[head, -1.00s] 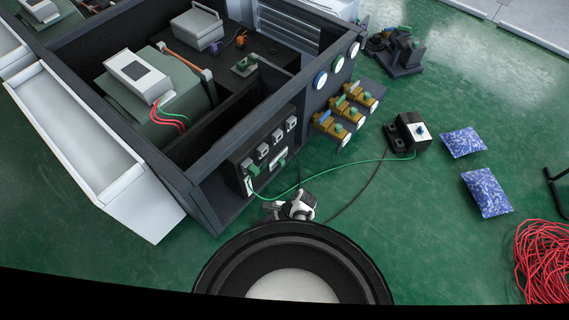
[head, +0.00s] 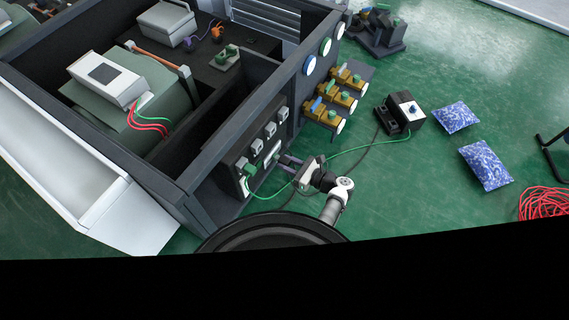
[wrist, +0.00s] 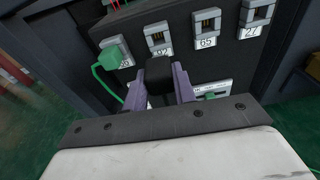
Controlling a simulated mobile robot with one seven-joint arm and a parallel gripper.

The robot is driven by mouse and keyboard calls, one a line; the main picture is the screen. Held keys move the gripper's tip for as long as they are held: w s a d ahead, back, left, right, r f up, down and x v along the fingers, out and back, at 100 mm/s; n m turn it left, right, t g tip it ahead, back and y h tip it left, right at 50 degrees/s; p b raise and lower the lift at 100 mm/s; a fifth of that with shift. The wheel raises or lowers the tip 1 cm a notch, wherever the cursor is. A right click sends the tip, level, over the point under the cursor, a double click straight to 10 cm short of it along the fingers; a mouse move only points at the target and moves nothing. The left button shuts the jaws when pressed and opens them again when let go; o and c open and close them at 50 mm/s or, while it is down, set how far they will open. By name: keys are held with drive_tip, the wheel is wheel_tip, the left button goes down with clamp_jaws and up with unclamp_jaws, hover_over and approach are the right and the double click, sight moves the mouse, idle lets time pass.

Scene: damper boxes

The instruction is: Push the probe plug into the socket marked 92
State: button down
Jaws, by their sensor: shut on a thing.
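My gripper (wrist: 160,88) has purple fingers shut on the black probe plug (wrist: 158,72), which points toward the dark socket panel (wrist: 185,62). The socket marked 92 (wrist: 157,34) shows just beyond the plug, with its label partly visible above the plug's top. Its upper opening looks empty. I cannot tell whether the plug touches the panel. In the head view my gripper (head: 287,162) is close to the panel's lower front, where the plug itself is hard to make out.
A green plug (wrist: 112,57) sits in the socket left of 92. Sockets 65 (wrist: 206,24) and 27 (wrist: 256,12) are to the right. A green cable (head: 345,152) runs to a black box (head: 402,112). Brass valves (head: 335,95) project beyond the panel.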

drive_tip(key=shift+r+b+x, duration=0.15)
drive_tip(key=shift+b+x, duration=0.1)
drive_tip(key=shift+x, duration=1.15)
drive_tip(key=shift+r+b+x, duration=0.2)
drive_tip(key=shift+x, duration=1.25)
drive_tip(key=shift+x, duration=1.25)
drive_tip(key=c, duration=1.1)
unclamp_jaws()
drive_tip(key=shift+r, duration=0.2)
drive_tip(key=shift+o, duration=0.2)
drive_tip(key=p+v, duration=0.3)
drive_tip(key=v, duration=1)
drive_tip(key=shift+s+d, duration=0.2)
drive_tip(key=shift+d, duration=0.15)
drive_tip(key=shift+r, duration=0.1)
